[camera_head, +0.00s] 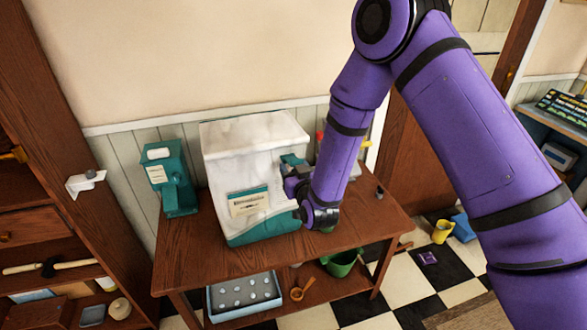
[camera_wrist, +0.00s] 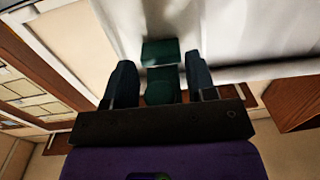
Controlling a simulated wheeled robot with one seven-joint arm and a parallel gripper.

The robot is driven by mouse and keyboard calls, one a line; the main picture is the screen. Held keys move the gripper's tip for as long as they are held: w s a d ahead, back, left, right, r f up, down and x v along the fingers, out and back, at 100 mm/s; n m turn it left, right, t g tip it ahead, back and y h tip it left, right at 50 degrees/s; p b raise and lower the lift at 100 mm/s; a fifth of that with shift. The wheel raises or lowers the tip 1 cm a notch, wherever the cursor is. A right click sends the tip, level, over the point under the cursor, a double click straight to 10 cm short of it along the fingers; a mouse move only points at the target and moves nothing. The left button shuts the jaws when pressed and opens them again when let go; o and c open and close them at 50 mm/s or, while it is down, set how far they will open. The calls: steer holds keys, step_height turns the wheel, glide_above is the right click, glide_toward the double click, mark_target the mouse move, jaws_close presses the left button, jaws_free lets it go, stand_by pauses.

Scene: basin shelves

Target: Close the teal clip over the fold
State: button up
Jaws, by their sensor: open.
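A large white bag (camera_head: 245,165) with a label and a teal bottom stands on the brown table. The teal clip (camera_head: 290,159) shows at the bag's right side, partly hidden by my gripper (camera_head: 291,182). In the wrist view, the clip (camera_wrist: 160,52) is a dark green block with a rounded part below it, against the white bag (camera_wrist: 240,40). My gripper (camera_wrist: 159,65) is open, with one finger on each side of the clip's lower part. I cannot tell whether the fingers touch it. The fold itself is not clear.
A teal dispenser (camera_head: 170,180) stands left of the bag on the table (camera_head: 185,250). A small dark object (camera_head: 379,192) lies near the right edge. My arm covers things behind it. Below are a blue tray (camera_head: 215,300) and a green pot (camera_head: 341,264).

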mark_target(292, 160)
steer(key=shift+w, duration=0.15)
steer(key=c, duration=0.7)
steer(key=shift+r+g, duration=0.1)
steer(key=shift+g, duration=0.2)
steer(key=g, duration=0.1)
steer(key=r+g+h, duration=0.1)
steer(key=g, duration=0.1)
steer(key=shift+s, duration=0.2)
steer(key=g, duration=0.1)
steer(key=r+g+h, duration=0.1)
steer(key=g, duration=0.1)
steer(key=g+h, duration=0.1)
steer(key=g, duration=0.1)
steer(key=r+g, duration=0.1)
steer(key=g, duration=0.1)
steer(key=shift+w+a+h, duration=0.2)
steer(key=shift+h, duration=0.2)
steer(key=shift+w+r+g+h, duration=0.15)
steer(key=shift+r+g+h, duration=0.1)
steer(key=shift+g, duration=0.6)
steer(key=shift+w+r+g+h, duration=0.1)
steer(key=shift+g+h, duration=0.15)
steer(key=shift+g, duration=0.6)
